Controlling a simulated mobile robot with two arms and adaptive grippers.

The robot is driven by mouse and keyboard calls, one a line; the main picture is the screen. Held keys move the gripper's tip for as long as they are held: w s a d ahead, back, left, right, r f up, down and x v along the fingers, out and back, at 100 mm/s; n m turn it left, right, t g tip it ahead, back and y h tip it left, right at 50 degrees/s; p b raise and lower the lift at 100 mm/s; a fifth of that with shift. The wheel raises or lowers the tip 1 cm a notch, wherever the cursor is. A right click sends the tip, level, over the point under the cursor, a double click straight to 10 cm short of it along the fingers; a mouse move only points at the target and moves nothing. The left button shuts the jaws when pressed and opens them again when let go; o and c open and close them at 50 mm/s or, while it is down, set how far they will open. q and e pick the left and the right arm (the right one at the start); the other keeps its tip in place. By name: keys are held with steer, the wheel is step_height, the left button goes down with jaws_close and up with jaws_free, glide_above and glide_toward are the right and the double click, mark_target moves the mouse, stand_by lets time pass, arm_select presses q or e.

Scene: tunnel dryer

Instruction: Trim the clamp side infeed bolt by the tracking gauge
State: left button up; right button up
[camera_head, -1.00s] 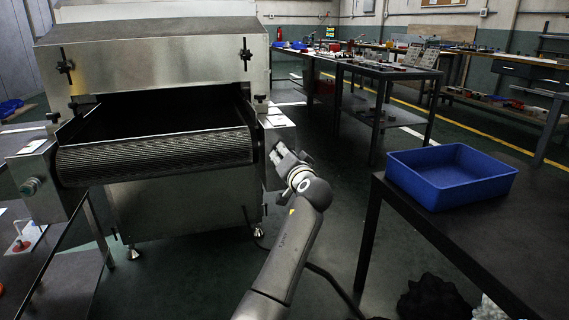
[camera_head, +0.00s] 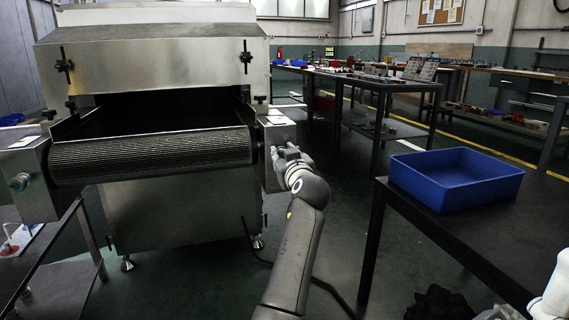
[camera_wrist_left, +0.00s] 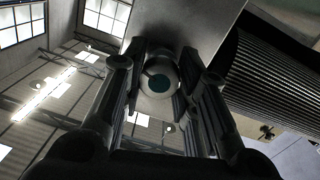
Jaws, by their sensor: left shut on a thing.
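The dryer's infeed belt (camera_head: 150,156) is a ribbed roller between two metal side housings. My left gripper (camera_head: 279,154) is at the outer face of the right housing (camera_head: 277,133) and hides the bolt there in the head view. My right gripper is out of view.
A blue bin (camera_head: 456,178) stands on the dark table (camera_head: 520,225) at the right. Long workbenches (camera_head: 375,82) with clutter stand behind. A dark heap (camera_head: 440,303) lies on the floor below the table.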

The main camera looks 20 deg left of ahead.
arm_select(q)
steer(key=shift+n+b, duration=0.45)
steer(key=shift+n, duration=0.45)
steer(key=o, duration=1.1)
steer(key=shift+c, duration=0.2)
step_height(320, 180, up, 10)
